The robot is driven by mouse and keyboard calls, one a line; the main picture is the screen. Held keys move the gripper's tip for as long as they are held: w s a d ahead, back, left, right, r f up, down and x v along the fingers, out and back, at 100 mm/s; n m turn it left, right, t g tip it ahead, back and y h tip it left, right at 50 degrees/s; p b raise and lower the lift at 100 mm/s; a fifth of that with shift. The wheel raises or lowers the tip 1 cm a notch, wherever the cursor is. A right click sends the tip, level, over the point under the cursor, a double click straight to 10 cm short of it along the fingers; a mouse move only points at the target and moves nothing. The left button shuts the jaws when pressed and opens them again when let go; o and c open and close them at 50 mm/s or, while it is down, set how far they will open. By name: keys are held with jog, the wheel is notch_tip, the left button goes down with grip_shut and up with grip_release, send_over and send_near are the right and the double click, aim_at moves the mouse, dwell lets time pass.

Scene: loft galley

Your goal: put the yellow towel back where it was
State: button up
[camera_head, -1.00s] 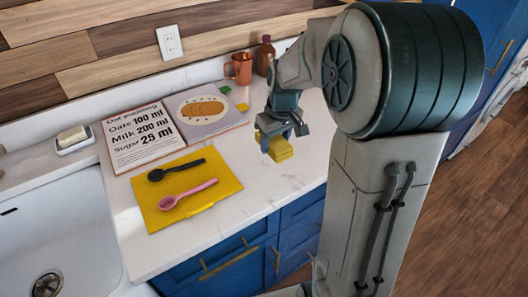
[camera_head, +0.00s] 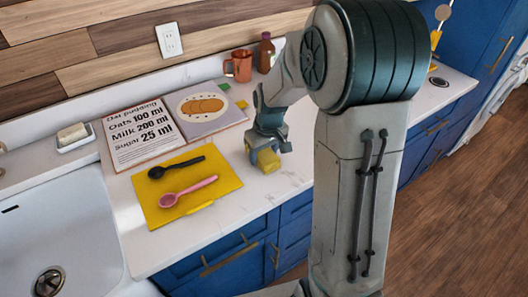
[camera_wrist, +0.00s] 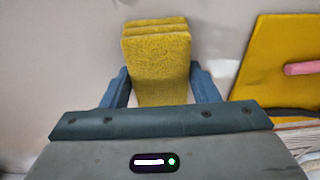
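The yellow towel (camera_head: 268,161) is a small folded, layered block over the white counter, right of the recipe book. In the wrist view the towel (camera_wrist: 158,50) stands between the two blue fingers and reaches out past their tips. My gripper (camera_head: 266,150) points down and is shut on it; the fingers (camera_wrist: 160,78) lie along its two sides. I cannot tell for certain whether the towel's underside touches the counter. Its lower part is hidden by the gripper's body in the wrist view.
A yellow mat (camera_head: 160,217) with a black spoon (camera_head: 175,167) and a pink spoon (camera_head: 188,192) lies left of the gripper. The open recipe book (camera_head: 145,133), copper mug (camera_head: 238,66) and brown bottle (camera_head: 265,52) stand behind. A sink (camera_head: 55,235) is at left. Bare counter surrounds the towel.

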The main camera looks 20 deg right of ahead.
aim_at(268, 157)
jog(key=shift+o, duration=1.4)
jog(key=shift+r, duration=0.55)
notch_tip(268, 157, up, 11)
jog(key=s, duration=0.2)
jog(key=s+m+t, duration=0.1)
jog(key=s+m, duration=0.2)
jog(key=s, duration=1.5)
jog(key=shift+s+f+m+h, duration=0.25)
jog(key=shift+s+m+h, duration=0.05)
jog(key=shift+s, duration=0.1)
jog(key=shift+c, duration=0.3)
